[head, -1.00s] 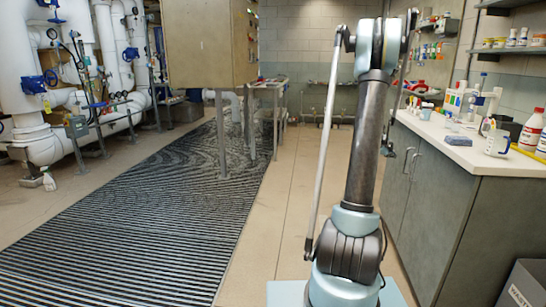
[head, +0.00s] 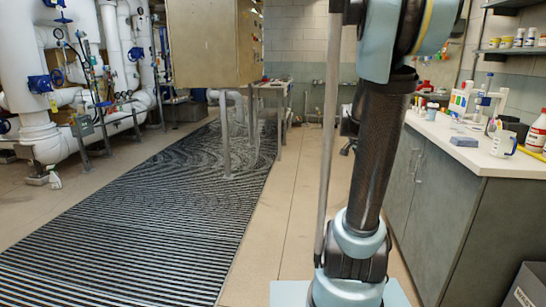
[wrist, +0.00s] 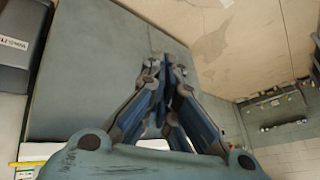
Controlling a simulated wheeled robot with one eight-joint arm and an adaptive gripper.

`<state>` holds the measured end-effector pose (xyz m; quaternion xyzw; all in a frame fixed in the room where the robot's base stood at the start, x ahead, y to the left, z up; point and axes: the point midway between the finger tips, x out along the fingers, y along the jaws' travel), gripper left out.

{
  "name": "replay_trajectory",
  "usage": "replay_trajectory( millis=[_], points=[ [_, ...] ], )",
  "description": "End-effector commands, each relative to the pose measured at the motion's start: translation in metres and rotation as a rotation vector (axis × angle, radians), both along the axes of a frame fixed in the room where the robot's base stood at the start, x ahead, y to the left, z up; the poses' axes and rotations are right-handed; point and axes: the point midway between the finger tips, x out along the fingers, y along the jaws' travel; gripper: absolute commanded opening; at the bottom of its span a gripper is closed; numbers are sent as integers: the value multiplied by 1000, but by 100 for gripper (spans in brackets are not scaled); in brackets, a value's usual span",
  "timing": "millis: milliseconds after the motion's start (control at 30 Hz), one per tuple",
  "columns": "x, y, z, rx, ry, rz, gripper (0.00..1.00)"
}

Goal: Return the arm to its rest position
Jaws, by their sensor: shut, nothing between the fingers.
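My arm rises through the right half of the head view, its dark tube leaning slightly right and a large pale-blue joint reaching the top edge. My gripper (wrist: 172,68) shows in the wrist view with its blue-grey fingers drawn together at the tips. It is shut and empty. It is not clearly visible in the head view, where the arm may hide it. Behind the fingers are a grey cabinet face and the tan floor.
A white-topped counter (head: 478,152) with bottles stands to the right, close to my arm. A dark bin (head: 526,287) is at lower right. A metal cabinet (head: 213,45) on legs and white pipes (head: 38,125) stand at left.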

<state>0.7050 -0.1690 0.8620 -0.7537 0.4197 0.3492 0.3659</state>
Motion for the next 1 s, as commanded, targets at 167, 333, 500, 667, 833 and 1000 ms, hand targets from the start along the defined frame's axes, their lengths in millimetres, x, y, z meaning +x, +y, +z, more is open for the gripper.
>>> replay_trajectory(
  millis=[167,333,500,667,833,1000],
  points=[
    [-47,36,-6,-11,98,176,0],
    [-91,67,-17,-19,185,355,0],
    [-135,96,-31,-26,264,541,0],
    [-175,120,-47,-33,328,722,0],
    [-218,143,-67,-37,387,919,0],
    [-252,160,-86,-41,428,1091,0]
  ],
)
